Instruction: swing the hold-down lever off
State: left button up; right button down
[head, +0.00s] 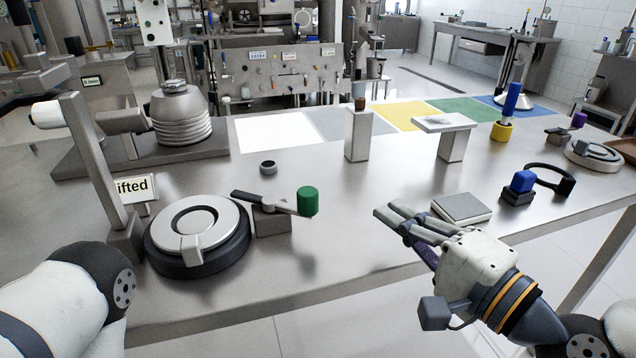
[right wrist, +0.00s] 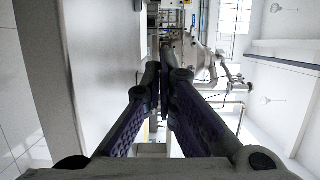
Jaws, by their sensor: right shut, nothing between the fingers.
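The hold-down lever (head: 279,203) is a flat bar with a dark far end and a green knob (head: 308,201) at its right end. It sits on a small grey pivot block (head: 271,222) beside a round disc fixture (head: 244,247) with a dark base and a silver ring top. The lever's dark end points up and left, beside the ring's upper right edge; I cannot tell whether it overlaps it. My right gripper (head: 384,218) is shut and empty, to the right of the green knob and apart from it. Its closed fingers show in the right wrist view (right wrist: 163,82). My left gripper is out of view.
A stacked-disc unit (head: 182,115) stands behind. A metal block (head: 461,208) lies beyond my right fingers. The tabletop between knob and gripper is clear.

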jog(key=x, duration=0.9)
jog(key=shift+a, duration=0.1)
jog(key=s+a, duration=0.2)
jog(key=shift+s+r+p, duration=0.15)
jog(key=shift+s+p, duration=0.2)
jog(key=shift+p, duration=0.05)
jog(key=shift+s+a, duration=0.2)
